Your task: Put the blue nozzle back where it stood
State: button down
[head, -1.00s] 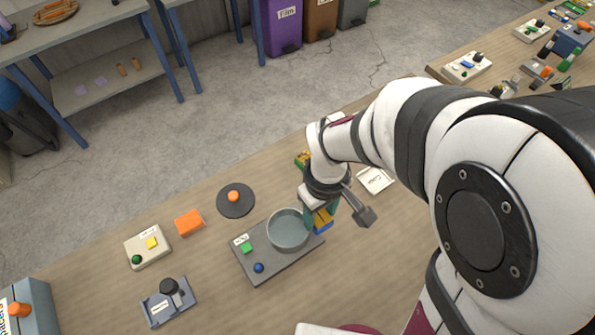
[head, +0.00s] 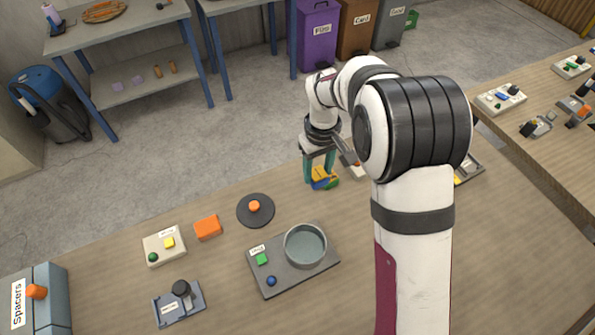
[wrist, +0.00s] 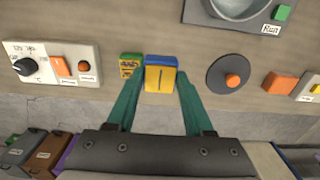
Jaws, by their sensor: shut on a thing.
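The blue nozzle (head: 326,183) is a blue piece with a yellow face, near the table's far edge in the head view. My gripper (head: 319,170) is shut on it, pointing down with teal fingers either side. In the wrist view the nozzle (wrist: 160,75) sits between the fingertips (wrist: 160,84). A similar green and yellow piece (wrist: 130,67) stands close to its left in the wrist view. In the head view I cannot make that piece out separately. I cannot tell whether the nozzle touches the table.
A black disc with an orange knob (head: 254,207), an orange block (head: 208,228) and a grey base (head: 272,289) with a round pot (head: 305,246) lie left of my gripper in the head view. A knob panel (wrist: 50,50) stands left in the wrist view.

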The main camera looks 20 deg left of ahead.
jog(key=a+f, duration=0.2)
jog(key=a, duration=0.1)
jog(key=a+f, duration=0.1)
jog(key=a, duration=0.1)
jog(key=shift+s+a+f, duration=0.1)
jog(key=shift+a+f, duration=0.15)
notch_tip(320, 180, down, 4)
jog(key=shift+a, duration=0.15)
jog(key=shift+f, duration=0.15)
jog(key=shift+c, duration=1.4)
grip_release()
